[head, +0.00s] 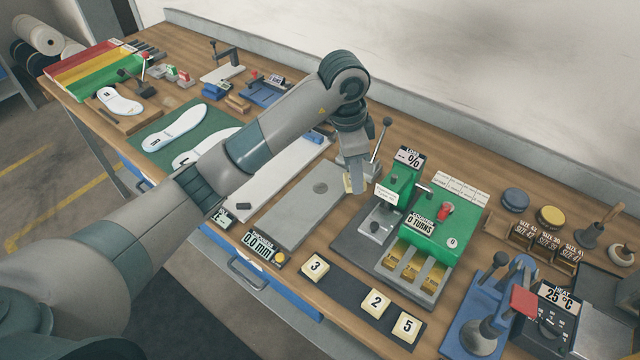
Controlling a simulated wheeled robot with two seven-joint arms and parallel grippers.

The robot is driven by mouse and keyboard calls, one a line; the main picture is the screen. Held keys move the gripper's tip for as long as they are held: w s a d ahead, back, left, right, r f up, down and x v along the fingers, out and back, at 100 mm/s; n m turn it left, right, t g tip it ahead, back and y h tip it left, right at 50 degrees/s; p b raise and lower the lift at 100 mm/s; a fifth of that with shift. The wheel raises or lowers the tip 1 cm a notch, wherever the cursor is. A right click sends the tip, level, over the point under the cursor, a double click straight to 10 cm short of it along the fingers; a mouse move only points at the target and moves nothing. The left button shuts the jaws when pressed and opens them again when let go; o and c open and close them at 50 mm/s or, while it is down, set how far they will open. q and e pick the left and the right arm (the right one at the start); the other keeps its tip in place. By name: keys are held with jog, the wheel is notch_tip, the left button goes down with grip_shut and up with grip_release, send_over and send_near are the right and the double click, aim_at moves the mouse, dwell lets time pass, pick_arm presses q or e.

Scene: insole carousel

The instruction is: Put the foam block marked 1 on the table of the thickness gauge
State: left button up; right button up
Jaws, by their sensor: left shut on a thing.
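My left gripper (355,180) points down, shut on a pale yellow foam block (347,184); no number shows on the block's visible side. The block is above the right end of a long grey plate (290,222) with a small dark round disc (320,187) on it. The thickness display (260,246) reads 0.0 mm at the plate's front end. I cannot tell which part is the gauge's table; my arm hides part of this area. Foam blocks marked 3 (316,266), 2 (376,302) and 5 (407,326) lie at the front. My right gripper is not in view.
A green machine (446,228) with a counter display stands just right of the gripper. A thin lever (380,138) with a dark knob rises close behind it. White insoles (175,127) lie on a green mat to the left. A blue press (490,315) stands front right.

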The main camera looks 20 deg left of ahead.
pick_arm(q)
jog(key=w+a+f, duration=0.2)
jog(key=a, duration=0.1)
jog(key=w+a+f+p, duration=0.1)
jog(key=w+a+f, duration=0.1)
jog(key=a, duration=0.1)
jog(key=w+a+f, duration=0.1)
jog(key=a+f, duration=0.1)
jog(key=a, duration=0.1)
jog(key=shift+w+a+f+p, duration=0.3)
jog(key=shift+w+a+f, duration=0.1)
jog(key=shift+f+p, duration=0.45)
jog(key=shift+f, duration=0.25)
notch_tip(320, 180, down, 2)
jog(key=shift+f+p, duration=0.25)
jog(key=shift+p, duration=0.25)
jog(key=shift+f, duration=0.1)
